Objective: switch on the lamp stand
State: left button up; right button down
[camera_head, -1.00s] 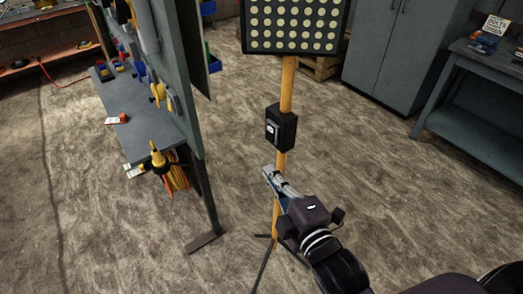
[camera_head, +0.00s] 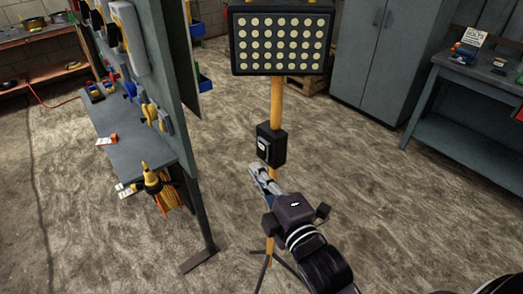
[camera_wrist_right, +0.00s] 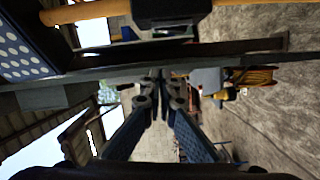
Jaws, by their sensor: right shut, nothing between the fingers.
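The lamp stand has a dark panel of pale round lights (camera_head: 282,41) on a yellow pole (camera_head: 276,100) with tripod legs. I cannot tell whether the lights are lit. A black switch box (camera_head: 271,146) with a pale switch (camera_head: 263,146) on its left-hand face sits on the pole. My right gripper (camera_head: 256,170) is shut and empty, its tips just below the box; contact cannot be told. In the right wrist view the shut fingertips (camera_wrist_right: 160,82) show below the box (camera_wrist_right: 172,10), with the lamp panel (camera_wrist_right: 22,50) at left. My left gripper is not in view.
A grey tool panel (camera_head: 160,50) with a shelf (camera_head: 135,150) and orange cable (camera_head: 168,196) stands left of the lamp. A grey cabinet (camera_head: 378,55) and workbench (camera_head: 465,115) are at the right. The floor between is clear.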

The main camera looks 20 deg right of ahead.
aim_at(261, 153)
jog(key=w, duration=0.2)
jog(key=w+d+p, duration=0.1)
jog(key=w, duration=0.1)
jog(key=w+d+p, duration=0.1)
jog(key=w, duration=0.1)
jog(key=shift+w+d+f, duration=0.2)
jog(key=shift+w+f, duration=0.1)
jog(key=shift+f, duration=0.05)
jog(key=shift+d, duration=0.4)
jog(key=shift+w+f, duration=0.1)
jog(key=shift+a, duration=0.1)
